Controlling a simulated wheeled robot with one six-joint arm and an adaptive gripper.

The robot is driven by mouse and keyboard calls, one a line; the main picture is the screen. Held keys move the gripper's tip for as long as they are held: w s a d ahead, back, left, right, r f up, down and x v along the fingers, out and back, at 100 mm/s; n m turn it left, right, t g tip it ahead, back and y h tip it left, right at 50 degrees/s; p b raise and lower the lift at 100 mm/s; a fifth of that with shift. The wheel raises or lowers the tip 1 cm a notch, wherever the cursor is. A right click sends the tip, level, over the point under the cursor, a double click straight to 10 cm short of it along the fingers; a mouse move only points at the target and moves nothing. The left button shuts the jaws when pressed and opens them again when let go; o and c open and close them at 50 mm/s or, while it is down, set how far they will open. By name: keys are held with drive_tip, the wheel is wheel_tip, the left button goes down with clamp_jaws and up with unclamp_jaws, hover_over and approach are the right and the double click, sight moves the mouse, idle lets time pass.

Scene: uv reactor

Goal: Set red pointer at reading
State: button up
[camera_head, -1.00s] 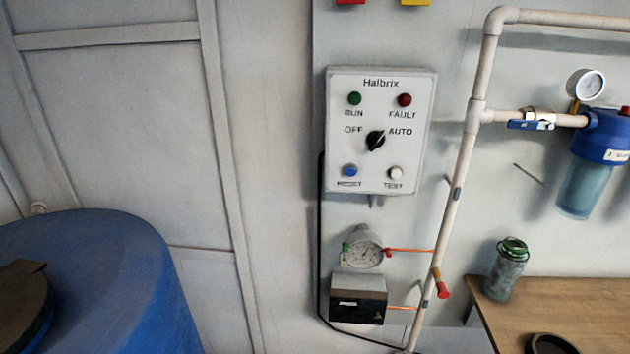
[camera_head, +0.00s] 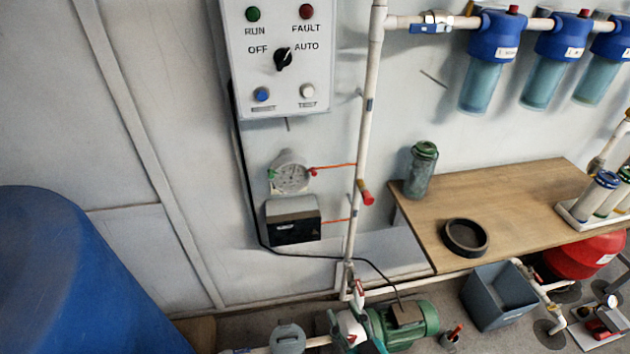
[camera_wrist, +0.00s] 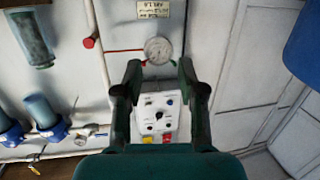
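The round white gauge (camera_head: 290,178) is on the wall below the control panel in the head view. A green part (camera_head: 271,174) sits at its left and a red part (camera_head: 313,171) at its right, where an orange line joins it. Its pointers and reading are too small to make out. In the wrist view, which looks upside down, the gauge (camera_wrist: 158,50) shows just beyond my fingertips. My gripper (camera_wrist: 160,70) is open and empty, with its two dark fingers apart. My gripper does not show in the head view.
The control panel (camera_head: 275,55) is above the gauge and a black-and-grey box (camera_head: 293,220) below. A white vertical pipe (camera_head: 366,130) runs to the right. A blue tank (camera_head: 70,270) stands at left.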

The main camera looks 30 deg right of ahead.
drive_tip(key=w+d+r+m+h, duration=0.15)
drive_tip(key=w+r, duration=0.35)
drive_tip(key=w, duration=0.7)
drive_tip(key=m+t+h, duration=0.1)
drive_tip(key=h, duration=0.1)
approach(315, 175)
drive_tip(key=x, duration=0.9)
drive_tip(key=shift+w, duration=0.25)
clamp_jaws()
